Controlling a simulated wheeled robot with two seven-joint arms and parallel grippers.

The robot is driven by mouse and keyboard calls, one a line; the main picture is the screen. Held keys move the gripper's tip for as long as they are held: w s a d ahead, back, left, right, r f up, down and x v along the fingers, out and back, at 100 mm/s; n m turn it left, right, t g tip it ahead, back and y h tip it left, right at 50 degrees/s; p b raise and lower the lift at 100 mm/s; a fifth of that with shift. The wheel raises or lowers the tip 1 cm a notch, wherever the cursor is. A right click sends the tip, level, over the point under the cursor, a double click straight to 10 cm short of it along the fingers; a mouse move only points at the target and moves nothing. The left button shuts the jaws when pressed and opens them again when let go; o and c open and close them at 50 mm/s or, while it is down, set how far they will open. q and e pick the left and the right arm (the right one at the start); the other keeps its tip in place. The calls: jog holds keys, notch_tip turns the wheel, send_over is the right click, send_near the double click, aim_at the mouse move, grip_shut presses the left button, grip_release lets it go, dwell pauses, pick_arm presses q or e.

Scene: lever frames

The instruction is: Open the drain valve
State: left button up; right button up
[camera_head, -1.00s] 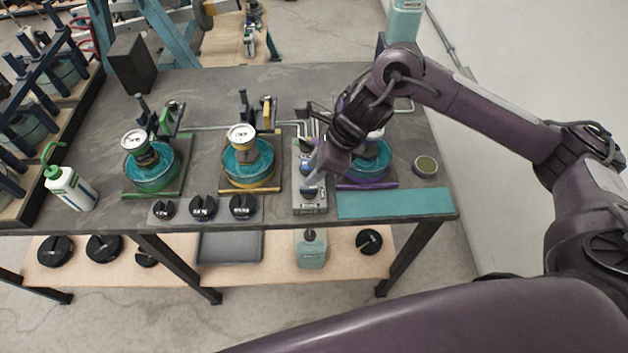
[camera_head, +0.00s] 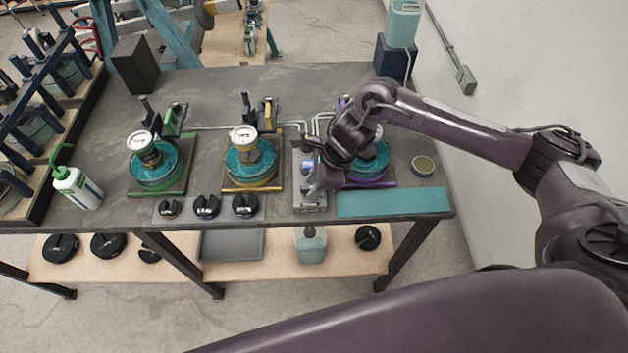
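A narrow grey valve block (camera_head: 309,205) lies on the workbench between the yellow-edged and purple-edged stations. It carries dark and blue-topped controls (camera_head: 307,168), and metal pipes lead to its back. I cannot tell which control is the drain valve, since labels are too small to read. My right gripper (camera_head: 317,187) points down over the right side of the block, close to the front controls. The wrist hides part of the block and the purple-edged station. Whether the fingers are open, or touch a control, is not clear. My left gripper is out of view.
Three teal round vessels with gauges stand on the bench: green-edged (camera_head: 155,168), yellow-edged (camera_head: 252,165) and purple-edged (camera_head: 372,165). Three black knobs (camera_head: 207,206) sit along the front. A teal mat (camera_head: 393,203) and small round tin (camera_head: 422,165) lie right. A squeeze bottle (camera_head: 77,189) stands left.

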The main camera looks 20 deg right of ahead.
jog(key=shift+c, duration=0.4)
grip_shut()
